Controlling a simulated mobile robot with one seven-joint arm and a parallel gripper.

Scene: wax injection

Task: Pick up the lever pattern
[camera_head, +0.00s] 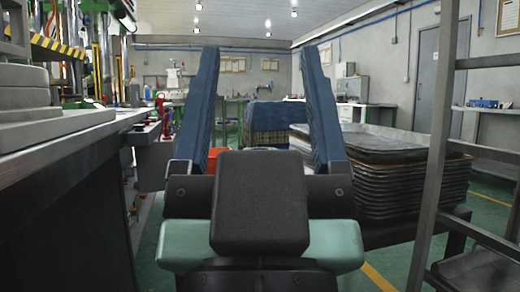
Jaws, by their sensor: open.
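My gripper (260,52) fills the middle of the head view. Its two blue ribbed fingers stand wide apart and point away from me, with nothing between them but the far room. The gripper is open and empty. I cannot make out a lever pattern anywhere in this view, so I cannot tell where it lies relative to my gripper. My gripper's dark body hides the lower middle of the picture.
A grey bench (70,138) with stacked grey slabs (25,97) stands close on the left. A stack of dark trays (415,188) is on the right, beside a metal rack frame (432,150). A blue-covered block (275,118) stands farther back. Green floor shows between.

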